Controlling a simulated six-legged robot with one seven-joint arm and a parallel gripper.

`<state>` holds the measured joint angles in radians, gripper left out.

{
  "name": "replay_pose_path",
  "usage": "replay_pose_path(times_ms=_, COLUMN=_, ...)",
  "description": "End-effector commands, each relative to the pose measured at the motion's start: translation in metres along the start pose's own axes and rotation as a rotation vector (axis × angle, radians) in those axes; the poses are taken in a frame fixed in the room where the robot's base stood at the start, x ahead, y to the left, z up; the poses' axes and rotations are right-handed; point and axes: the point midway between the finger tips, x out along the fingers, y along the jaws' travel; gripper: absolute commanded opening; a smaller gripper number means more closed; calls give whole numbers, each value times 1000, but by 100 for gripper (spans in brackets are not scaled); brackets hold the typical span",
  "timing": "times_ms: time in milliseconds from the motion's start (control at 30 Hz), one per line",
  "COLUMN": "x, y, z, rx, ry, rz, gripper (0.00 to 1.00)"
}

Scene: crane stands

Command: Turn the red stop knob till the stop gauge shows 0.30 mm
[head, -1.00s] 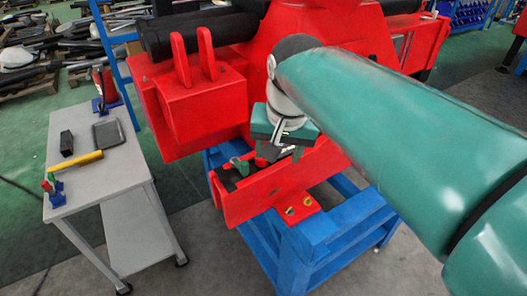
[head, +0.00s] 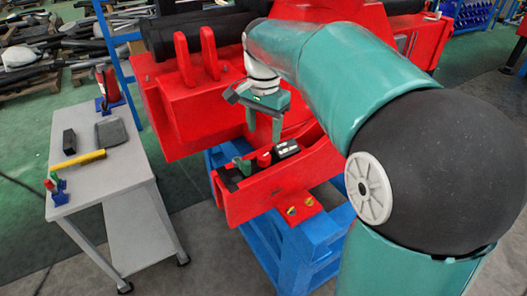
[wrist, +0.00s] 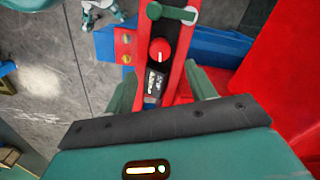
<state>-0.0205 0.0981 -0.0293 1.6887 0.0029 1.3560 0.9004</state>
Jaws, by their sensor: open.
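The red stop knob (head: 263,158) sits in the dark channel of the red crane stand. In the wrist view the knob (wrist: 160,51) shows a white pointer line and lies ahead, between the lines of the two fingers. The stop gauge (head: 286,148) is a small dark block beside the knob. In the wrist view the gauge (wrist: 155,86) shows light markings, too small to read. My gripper (head: 263,128) is open and empty above the knob, apart from it. Its two green fingers also show in the wrist view (wrist: 160,75), spread on either side of the channel.
A green lever (head: 241,166) stands in the same channel beside the knob; it also shows in the wrist view (wrist: 172,12). Red walls flank the channel. Two brass fittings (head: 300,204) are on a red plate in front. A grey cart (head: 85,175) with tools stands at left.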

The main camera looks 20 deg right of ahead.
Motion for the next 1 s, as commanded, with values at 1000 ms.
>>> replay_pose_path(times_ms=1000, x=82, y=0, z=0, rx=-1, ry=1, rz=-1, gripper=16)
